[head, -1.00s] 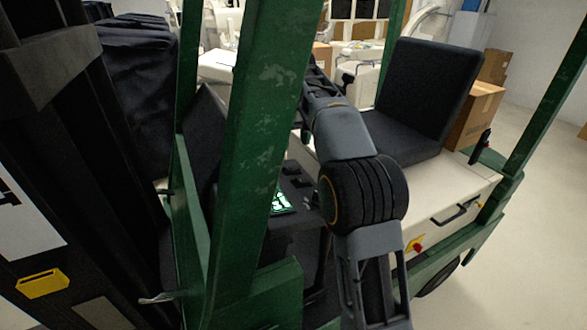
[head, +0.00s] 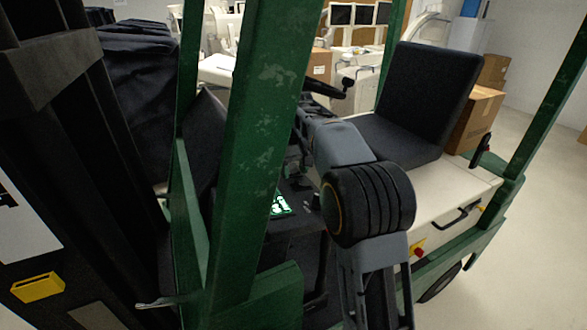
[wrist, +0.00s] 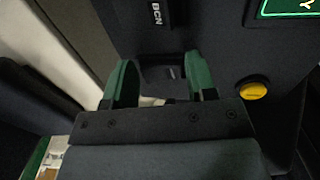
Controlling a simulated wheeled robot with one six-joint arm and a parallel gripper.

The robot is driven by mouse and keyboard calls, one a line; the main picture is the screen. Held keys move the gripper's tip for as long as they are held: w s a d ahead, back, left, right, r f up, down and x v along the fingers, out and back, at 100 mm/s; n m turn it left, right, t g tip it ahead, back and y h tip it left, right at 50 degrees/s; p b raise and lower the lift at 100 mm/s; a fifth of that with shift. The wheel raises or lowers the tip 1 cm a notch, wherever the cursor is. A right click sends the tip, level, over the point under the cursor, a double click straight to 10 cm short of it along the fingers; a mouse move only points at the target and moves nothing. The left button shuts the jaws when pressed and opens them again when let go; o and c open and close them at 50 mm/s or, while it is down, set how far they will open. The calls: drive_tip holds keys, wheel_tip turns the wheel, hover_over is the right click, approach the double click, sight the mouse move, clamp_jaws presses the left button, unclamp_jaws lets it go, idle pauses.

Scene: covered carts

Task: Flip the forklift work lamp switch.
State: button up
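My gripper (wrist: 160,82) shows in the wrist view with its two green fingers spread apart, one on each side of a dark recessed part (wrist: 165,73) on the forklift's dark console (wrist: 215,35). That part has a small grey mark; I cannot tell for sure whether it is the work lamp switch or which way it is set. The fingers hold nothing that I can see, and contact cannot be told. In the head view my gripper is hidden behind my arm and the green post (head: 250,150); the forklift's lit green display (head: 280,205) shows beside the post.
A yellow round button (wrist: 252,90) sits right of the fingers, and a green-lit panel (wrist: 288,8) lies above it.

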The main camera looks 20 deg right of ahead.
drive_tip(key=c, duration=0.6)
drive_tip(key=shift+o, duration=0.2)
drive_tip(key=shift+d+r+y+p, duration=0.2)
drive_tip(key=shift+y+p, duration=0.3)
drive_tip(key=shift+p, duration=0.4)
drive_tip(key=shift+d+y+p, duration=0.1)
drive_tip(key=shift+y+p, duration=0.4)
drive_tip(key=shift+p, duration=0.05)
drive_tip(key=shift+w+d+f+g+y+p, duration=0.1)
drive_tip(key=shift+f+g+y+p, duration=0.15)
drive_tip(key=shift+y, duration=0.3)
drive_tip(key=shift+d+f+g+y+p, duration=0.15)
drive_tip(key=shift+y+p, duration=0.2)
drive_tip(key=shift+y, duration=0.2)
drive_tip(key=shift+a+r, duration=0.1)
drive_tip(key=shift+a, duration=0.05)
drive_tip(key=o, duration=0.6)
drive_tip(key=shift+o, duration=0.2)
